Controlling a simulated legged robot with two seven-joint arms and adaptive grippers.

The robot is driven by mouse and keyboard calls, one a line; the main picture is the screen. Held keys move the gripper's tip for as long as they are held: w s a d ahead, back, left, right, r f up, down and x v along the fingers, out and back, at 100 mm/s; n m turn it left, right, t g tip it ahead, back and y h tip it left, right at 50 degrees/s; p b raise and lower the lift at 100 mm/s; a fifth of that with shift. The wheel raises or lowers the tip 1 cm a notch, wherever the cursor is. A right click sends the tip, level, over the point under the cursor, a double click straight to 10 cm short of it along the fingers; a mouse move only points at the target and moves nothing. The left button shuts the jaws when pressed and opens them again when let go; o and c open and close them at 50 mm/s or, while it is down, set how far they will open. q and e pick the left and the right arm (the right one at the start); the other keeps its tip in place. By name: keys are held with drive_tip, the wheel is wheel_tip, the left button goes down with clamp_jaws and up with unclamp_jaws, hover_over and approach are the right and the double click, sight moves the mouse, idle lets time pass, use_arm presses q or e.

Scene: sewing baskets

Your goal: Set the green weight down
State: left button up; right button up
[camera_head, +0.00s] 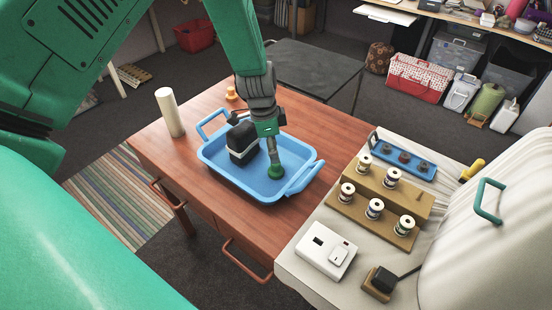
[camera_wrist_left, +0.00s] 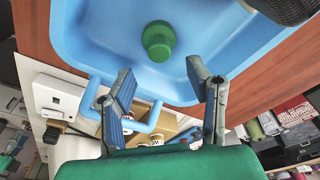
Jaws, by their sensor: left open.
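The green weight (camera_head: 276,171) stands in the blue basket (camera_head: 309,160), near the basket's front right part. In the left wrist view the weight (camera_wrist_left: 158,41) rests on the blue floor, apart from both fingers. My left gripper (camera_head: 273,157) reaches down from above into the basket, just over the weight. In the left wrist view its two fingers (camera_wrist_left: 163,75) are spread with nothing between them. My right gripper is in neither view.
A black and white object (camera_head: 242,143) sits in the basket beside my gripper. A cream cylinder (camera_head: 169,112) stands on the wooden table. A brown spool rack (camera_head: 372,208) and a white box (camera_head: 326,249) are at the right.

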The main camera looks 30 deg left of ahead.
use_arm(q)
wheel_tip(320, 180, up, 6)
drive_tip(key=shift+s+a, duration=0.3)
drive_tip(key=shift+a, duration=0.1)
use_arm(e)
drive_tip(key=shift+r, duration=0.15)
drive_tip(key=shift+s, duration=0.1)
